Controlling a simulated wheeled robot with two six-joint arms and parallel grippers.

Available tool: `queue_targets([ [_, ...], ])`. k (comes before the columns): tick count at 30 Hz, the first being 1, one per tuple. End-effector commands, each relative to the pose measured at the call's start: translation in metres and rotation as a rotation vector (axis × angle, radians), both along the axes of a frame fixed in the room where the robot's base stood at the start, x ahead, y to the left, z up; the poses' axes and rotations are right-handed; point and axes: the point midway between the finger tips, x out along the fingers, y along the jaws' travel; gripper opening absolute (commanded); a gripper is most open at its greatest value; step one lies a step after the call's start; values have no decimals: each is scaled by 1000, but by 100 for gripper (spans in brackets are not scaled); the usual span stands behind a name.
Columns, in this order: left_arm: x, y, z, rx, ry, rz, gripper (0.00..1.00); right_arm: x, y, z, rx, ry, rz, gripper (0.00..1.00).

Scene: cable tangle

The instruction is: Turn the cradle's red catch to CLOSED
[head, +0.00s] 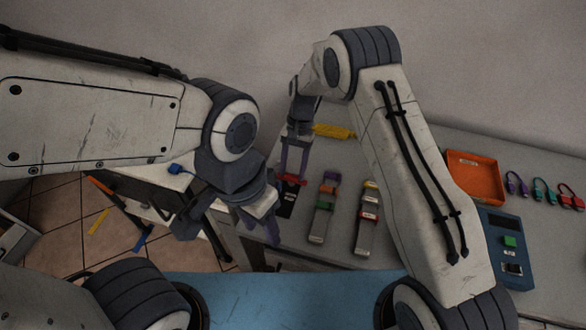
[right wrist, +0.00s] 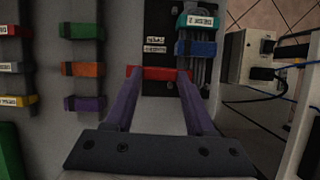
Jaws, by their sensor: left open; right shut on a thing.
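The red catch (head: 292,180) is a short bar across the dark plate of the cradle (head: 286,203) at the table's left part. In the right wrist view the catch (right wrist: 157,73) lies crosswise, below two small white labels (right wrist: 155,44) that I cannot read clearly. My right gripper (head: 293,174) is shut on the catch, one purple finger at each end; it also shows in the right wrist view (right wrist: 158,82). My left gripper (head: 262,222) is open and empty, nearer and lower left of the cradle, at the table's edge. Whether the catch stands at CLOSED cannot be read.
Two grey racks with coloured clips (head: 322,222) (head: 365,238) stand right of the cradle. Teal (right wrist: 199,21) and blue clips (right wrist: 196,48) sit close beside the catch. A yellow piece (head: 333,131), an orange tray (head: 473,175) and a blue device (head: 508,225) lie farther off.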

Motion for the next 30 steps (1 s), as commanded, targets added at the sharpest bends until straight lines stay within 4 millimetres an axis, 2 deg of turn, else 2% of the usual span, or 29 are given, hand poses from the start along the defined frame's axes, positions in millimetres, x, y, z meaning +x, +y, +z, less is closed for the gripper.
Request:
queue_targets([
  [19,0,0,0,0,0,0,50,1,1,1,2,-3,55,0],
  [20,0,0,0,0,0,0,50,1,1,1,2,-3,55,59],
  [21,0,0,0,0,0,0,50,1,1,1,2,-3,55,74],
  [22,0,0,0,0,0,0,50,1,1,1,1,-3,54,85],
  [30,0,0,-1,0,0,0,50,0,1,0,1,-1,53,85],
])
